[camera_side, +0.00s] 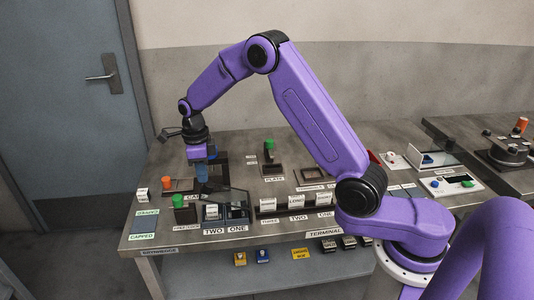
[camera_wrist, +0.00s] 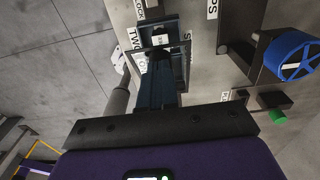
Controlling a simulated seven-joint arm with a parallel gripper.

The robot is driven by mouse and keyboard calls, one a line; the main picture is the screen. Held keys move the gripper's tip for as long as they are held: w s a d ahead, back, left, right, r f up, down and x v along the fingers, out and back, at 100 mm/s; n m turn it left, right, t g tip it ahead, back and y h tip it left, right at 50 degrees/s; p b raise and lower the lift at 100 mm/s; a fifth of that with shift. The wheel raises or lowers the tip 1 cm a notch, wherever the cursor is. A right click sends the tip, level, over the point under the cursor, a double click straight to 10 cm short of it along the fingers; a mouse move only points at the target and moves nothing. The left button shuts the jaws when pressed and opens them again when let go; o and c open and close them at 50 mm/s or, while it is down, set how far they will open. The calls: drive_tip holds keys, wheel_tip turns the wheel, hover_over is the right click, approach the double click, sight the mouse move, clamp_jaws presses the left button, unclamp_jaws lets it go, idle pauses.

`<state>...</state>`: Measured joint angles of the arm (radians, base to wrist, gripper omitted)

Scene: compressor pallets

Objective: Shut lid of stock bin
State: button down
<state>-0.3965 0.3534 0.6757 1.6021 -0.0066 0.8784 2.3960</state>
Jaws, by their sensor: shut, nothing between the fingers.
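The stock bin (camera_side: 226,221) is a dark box near the table's front left, with front labels TWO and ONE. A white part shows in its TWO compartment. A dark-framed, see-through lid (camera_side: 237,196) stands tilted up from it, not flat on the box. My gripper (camera_side: 202,178) points down just behind and left of the lid, its blue fingers together and empty. In the wrist view the fingers (camera_wrist: 160,58) reach toward a dark frame with a white part beyond it. I cannot tell whether the fingertips touch the lid.
A green-topped part (camera_side: 179,202) stands left of the bin and an orange-topped one (camera_side: 167,183) behind it. A rack with white parts (camera_side: 268,203) stands close on the right. A blue wheel (camera_wrist: 293,55) shows right of the fingers in the wrist view.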

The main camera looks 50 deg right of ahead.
drive_tip(key=shift+w+a+f, duration=0.45)
drive_tip(key=shift+f, duration=0.6)
drive_tip(key=shift+w+a+f, duration=0.5)
drive_tip(key=shift+f, duration=0.6)
drive_tip(key=shift+w+a+f, duration=0.45)
drive_tip(key=shift+f, duration=0.6)
